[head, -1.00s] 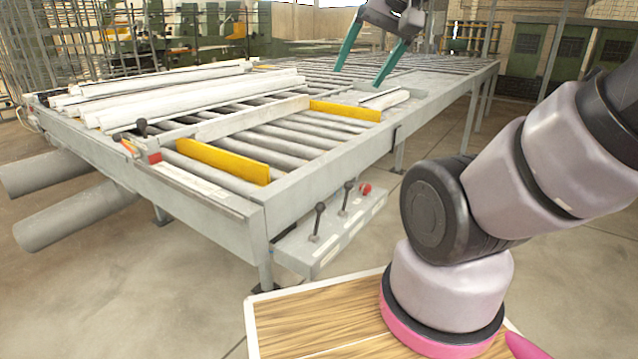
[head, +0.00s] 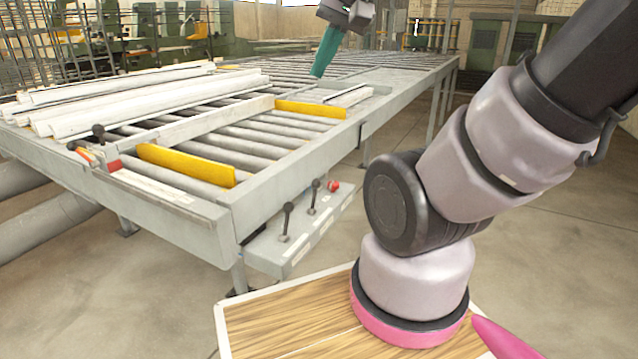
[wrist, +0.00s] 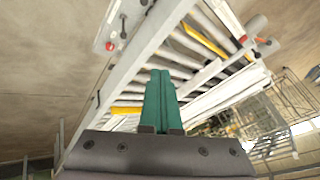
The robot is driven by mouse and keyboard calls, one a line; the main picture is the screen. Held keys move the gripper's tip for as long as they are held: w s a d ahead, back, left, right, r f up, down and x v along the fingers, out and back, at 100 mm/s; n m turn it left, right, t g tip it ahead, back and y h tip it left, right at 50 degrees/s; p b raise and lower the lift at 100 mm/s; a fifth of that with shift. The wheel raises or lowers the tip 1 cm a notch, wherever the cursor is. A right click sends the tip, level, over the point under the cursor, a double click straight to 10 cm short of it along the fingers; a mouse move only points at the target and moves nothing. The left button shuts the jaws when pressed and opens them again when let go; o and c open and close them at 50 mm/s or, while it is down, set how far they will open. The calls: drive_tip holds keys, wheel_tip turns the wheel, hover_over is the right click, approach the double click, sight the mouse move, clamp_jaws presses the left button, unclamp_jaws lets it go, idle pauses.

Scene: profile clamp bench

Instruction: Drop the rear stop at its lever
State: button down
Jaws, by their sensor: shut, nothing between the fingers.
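My gripper (head: 322,62) hangs above the far part of the roller bench (head: 290,190), its green fingers shut together and empty. The wrist view shows the shut fingers (wrist: 160,100) in front of the bench. Two yellow stop plates stand up among the rollers: a near one (head: 185,165) and a far one (head: 310,109). A lever panel (head: 275,255) juts from the bench's side, with two black-knobbed levers, one nearer (head: 285,222) and one farther (head: 313,197), both upright. My gripper is apart from both. I cannot tell which lever belongs to which stop.
A red knob (head: 333,186) sits at the panel's far end. White profiles (head: 150,105) lie at the bench's left, and a short one (head: 347,97) lies near the far plate. Another black-knobbed handle (head: 98,132) stands at the near left.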

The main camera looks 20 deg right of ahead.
drive_tip(key=w+d+f+m+g, duration=0.2)
drive_tip(key=w+d, duration=0.1)
drive_tip(key=w, duration=0.5)
drive_tip(key=m+g, duration=0.2)
drive_tip(key=g, duration=0.1)
hover_over(314, 197)
drive_tip(key=s+d, duration=0.1)
drive_tip(key=s, duration=0.1)
drive_tip(key=s+d+x, duration=0.1)
drive_tip(key=x, duration=0.4)
drive_tip(key=w+d+f+m+g, duration=0.1)
drive_tip(key=w+d+f, duration=0.2)
drive_tip(key=f, duration=0.2)
drive_tip(key=w+d+f+m+g, duration=0.1)
drive_tip(key=w+d+f, duration=0.2)
drive_tip(key=f, duration=0.3)
drive_tip(key=w+d+f+m+g+y, duration=0.1)
drive_tip(key=w+d+f+m, duration=0.1)
drive_tip(key=f, duration=0.3)
drive_tip(key=shift+w+d+f, duration=0.25)
drive_tip(key=shift+w+d, duration=0.15)
drive_tip(key=shift+d, duration=0.35)
drive_tip(key=s+a+f, duration=0.3)
drive_tip(key=a+f, duration=0.3)
drive_tip(key=f, duration=0.3)
drive_tip(key=shift+s, duration=0.25)
